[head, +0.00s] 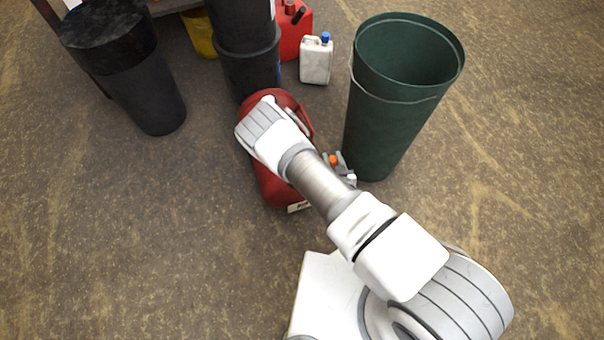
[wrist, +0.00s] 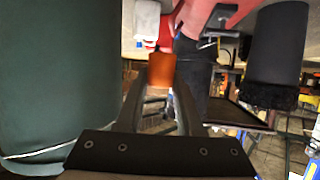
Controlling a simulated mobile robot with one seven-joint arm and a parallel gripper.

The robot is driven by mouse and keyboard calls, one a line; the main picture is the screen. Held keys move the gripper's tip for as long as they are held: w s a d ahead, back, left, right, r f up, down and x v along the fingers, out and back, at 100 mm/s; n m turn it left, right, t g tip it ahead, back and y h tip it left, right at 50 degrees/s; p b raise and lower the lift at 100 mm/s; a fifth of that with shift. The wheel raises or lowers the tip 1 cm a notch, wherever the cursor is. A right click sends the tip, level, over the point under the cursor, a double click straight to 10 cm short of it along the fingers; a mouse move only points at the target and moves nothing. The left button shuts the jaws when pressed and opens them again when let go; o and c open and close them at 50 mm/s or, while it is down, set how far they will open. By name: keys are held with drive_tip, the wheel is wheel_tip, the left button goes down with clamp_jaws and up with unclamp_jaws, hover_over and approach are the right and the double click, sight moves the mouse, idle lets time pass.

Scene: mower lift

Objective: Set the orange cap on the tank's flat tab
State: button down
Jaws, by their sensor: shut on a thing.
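The orange cap (wrist: 161,68) is held between the two fingertips of my gripper (wrist: 161,82) in the wrist view. In the head view a small orange part of the cap (head: 333,159) shows beside my gripper (head: 345,172), which is mostly hidden behind my arm. The red tank (head: 270,185) stands on the floor under and to the left of my arm. My gripper is close to the tank's right side, apart from its top. My arm covers much of the tank, and I cannot make out the flat tab.
A tall green bin (head: 395,110) stands close to the right of my gripper and fills the left of the wrist view (wrist: 40,80). Dark bins (head: 250,65) (head: 150,95), a white jug (head: 316,62) and a red can (head: 293,35) stand behind. The floor at the front left is clear.

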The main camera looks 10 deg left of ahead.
drive_tip(key=a+f+b, duration=0.1)
drive_tip(key=a+f, duration=0.1)
drive_tip(key=a, duration=0.1)
drive_tip(key=a+f+b, duration=0.2)
drive_tip(key=a, duration=0.2)
drive_tip(key=a+f+b, duration=0.1)
drive_tip(key=a+f, duration=0.2)
drive_tip(key=a, duration=0.1)
drive_tip(key=shift+a+b, duration=0.2)
drive_tip(key=shift+b, duration=0.15)
drive_tip(key=shift+f+b, duration=1.05)
drive_tip(key=shift+f, duration=0.9)
drive_tip(key=shift+f, duration=0.2)
drive_tip(key=c, duration=0.5)
unclamp_jaws()
drive_tip(key=shift+c, duration=0.2)
drive_tip(key=shift+r, duration=0.25)
